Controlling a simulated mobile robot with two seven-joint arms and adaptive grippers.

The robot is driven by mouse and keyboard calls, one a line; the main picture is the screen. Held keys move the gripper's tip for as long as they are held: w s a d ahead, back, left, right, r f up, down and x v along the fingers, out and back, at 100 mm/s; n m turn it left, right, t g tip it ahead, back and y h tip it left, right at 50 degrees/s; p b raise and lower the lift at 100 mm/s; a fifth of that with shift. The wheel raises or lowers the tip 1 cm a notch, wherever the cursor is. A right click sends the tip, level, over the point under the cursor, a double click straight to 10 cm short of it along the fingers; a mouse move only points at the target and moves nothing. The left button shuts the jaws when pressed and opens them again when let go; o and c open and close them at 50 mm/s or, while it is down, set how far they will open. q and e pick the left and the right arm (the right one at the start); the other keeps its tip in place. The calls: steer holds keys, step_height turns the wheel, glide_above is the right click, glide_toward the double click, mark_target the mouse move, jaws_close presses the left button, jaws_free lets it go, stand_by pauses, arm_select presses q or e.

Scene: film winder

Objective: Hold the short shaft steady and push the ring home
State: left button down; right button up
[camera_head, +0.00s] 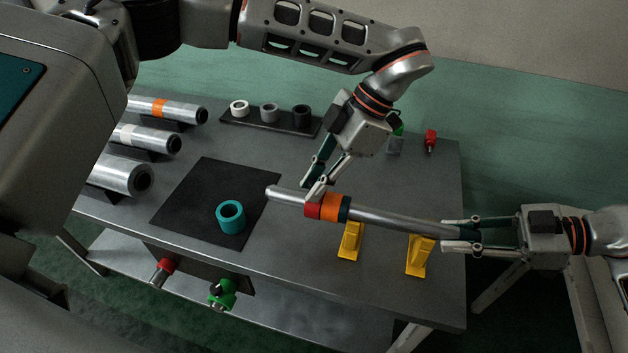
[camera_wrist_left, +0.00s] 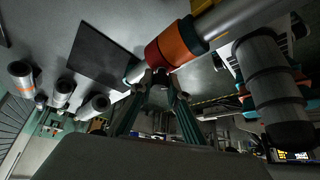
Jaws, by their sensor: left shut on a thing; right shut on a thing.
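A short silver shaft (camera_head: 390,220) runs left to right above two yellow stands. The red ring (camera_wrist_left: 154,54) and orange ring (camera_wrist_left: 180,44) also show in the left wrist view. My left gripper (camera_head: 317,188) comes down from above and is shut on the red ring; its far contact is partly hidden. My right gripper (camera_head: 465,236) is shut on the shaft's right end.
The yellow stands (camera_head: 351,241) and (camera_head: 420,256) are beneath the shaft; contact is unclear. A loose teal ring (camera_head: 230,228) stands on a black mat (camera_head: 180,207). Three silver rollers (camera_head: 125,174) lie left. A dark rack (camera_head: 265,126) with three small rings is behind.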

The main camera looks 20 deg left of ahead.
arm_select(q)
steer(key=c, duration=1.8)
jaws_free()
steer(key=shift+c, duration=0.2)
steer(key=v, duration=1.2)
arm_select(e)
steer(key=o, duration=1.1)
steer(key=shift+o, duration=0.2)
